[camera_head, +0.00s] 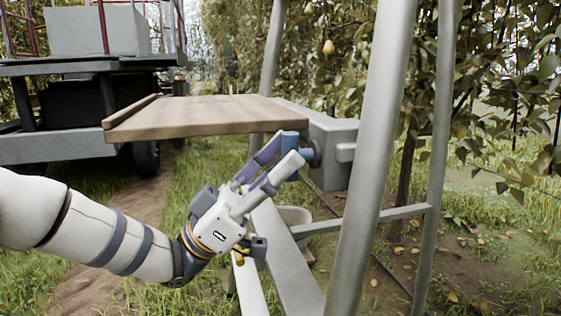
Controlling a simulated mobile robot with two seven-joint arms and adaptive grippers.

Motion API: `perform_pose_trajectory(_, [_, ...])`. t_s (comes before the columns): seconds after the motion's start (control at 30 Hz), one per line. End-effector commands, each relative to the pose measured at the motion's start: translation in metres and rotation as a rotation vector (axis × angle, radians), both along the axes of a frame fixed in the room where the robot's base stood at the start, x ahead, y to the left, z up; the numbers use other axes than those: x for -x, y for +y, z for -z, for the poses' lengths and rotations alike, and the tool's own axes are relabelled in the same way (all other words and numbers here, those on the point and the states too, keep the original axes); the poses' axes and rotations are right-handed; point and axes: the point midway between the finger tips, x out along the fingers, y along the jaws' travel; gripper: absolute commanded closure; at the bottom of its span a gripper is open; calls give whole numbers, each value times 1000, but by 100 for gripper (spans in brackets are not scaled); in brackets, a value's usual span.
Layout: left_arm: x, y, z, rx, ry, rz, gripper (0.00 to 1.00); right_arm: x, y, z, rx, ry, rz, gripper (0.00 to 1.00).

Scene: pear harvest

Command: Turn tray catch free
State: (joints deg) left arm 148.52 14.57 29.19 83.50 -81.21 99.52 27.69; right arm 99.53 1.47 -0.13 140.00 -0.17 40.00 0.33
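The wooden tray (200,117) is a flat brown board held level at the ladder-like metal frame. A grey metal box (338,140) sits at the tray's right end, with a round shaft (314,154) on its left side. A blue piece (291,141) by that shaft looks like the catch's handle, but it overlaps my fingertips. My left gripper (285,152) reaches up from the lower left, its fingertips at the blue piece, below the tray's right front corner. I cannot tell whether the fingers are closed on it. My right gripper is not in view.
Grey frame legs (377,140) stand close to the right of the box, with a crossbar (370,219) low down. A pale bucket (293,215) is partly hidden behind the frame. A cart (60,140) stands at the left. Pear trees (500,60) fill the back; a pear (328,47) hangs there.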

Motion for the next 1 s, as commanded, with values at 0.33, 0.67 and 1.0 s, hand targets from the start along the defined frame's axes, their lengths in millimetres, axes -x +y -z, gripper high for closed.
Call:
perform_pose_trajectory(0.33, [4, 44, 45, -1, 3, -3, 60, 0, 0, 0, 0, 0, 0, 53])
perform_pose_trajectory(0.67, [8, 84, 84, 0, -1, -1, 60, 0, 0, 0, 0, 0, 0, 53])
perform_pose_trajectory(1.0, [7, 82, 93, -6, 30, -15, 60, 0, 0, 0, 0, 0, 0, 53])
